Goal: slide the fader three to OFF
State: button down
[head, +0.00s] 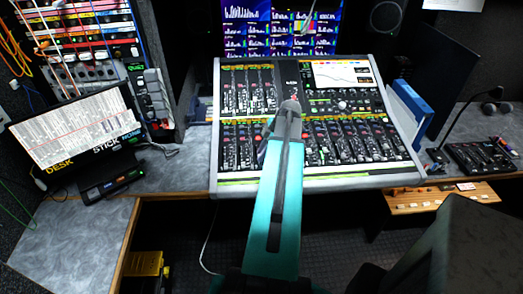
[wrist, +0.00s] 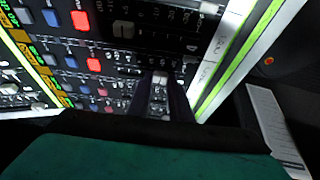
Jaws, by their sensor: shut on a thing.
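The mixing console (head: 217,150) stands on the desk with rows of faders across its lower part. My gripper (head: 263,150) is down at the lower fader bank, left of the console's middle, and my teal arm hides much of it in the head view. In the wrist view my gripper (wrist: 160,80) has its dark fingers close together around a small grey fader cap (wrist: 159,77). Numbers on the strips are too small to read, so I cannot tell from lettering which fader this is.
Red and blue buttons (wrist: 81,21) line the strips near the fingers. A laptop-like screen (head: 75,128) stands at the left, a blue binder (head: 408,108) and a small black mixer (head: 482,155) at the right. The desk's left part (head: 75,235) is mostly clear.

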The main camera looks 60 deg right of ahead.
jog(key=shift+s+a+f+b, duration=0.15)
jog(key=shift+s+a+b, duration=0.2)
jog(key=shift+s+a, duration=0.4)
jog(key=shift+s+a+f+b, duration=0.15)
jog(key=shift+s+a+b, duration=0.25)
jog(key=shift+a, duration=0.5)
jog(key=c, duration=1.6)
grip_release()
jog(key=shift+s+a, duration=0.1)
jog(key=shift+s, duration=0.05)
jog(key=shift+r, duration=0.2)
jog(key=shift+r, duration=0.15)
jog(key=shift+b+v, duration=1.4)
jog(key=shift+v, duration=5.2)
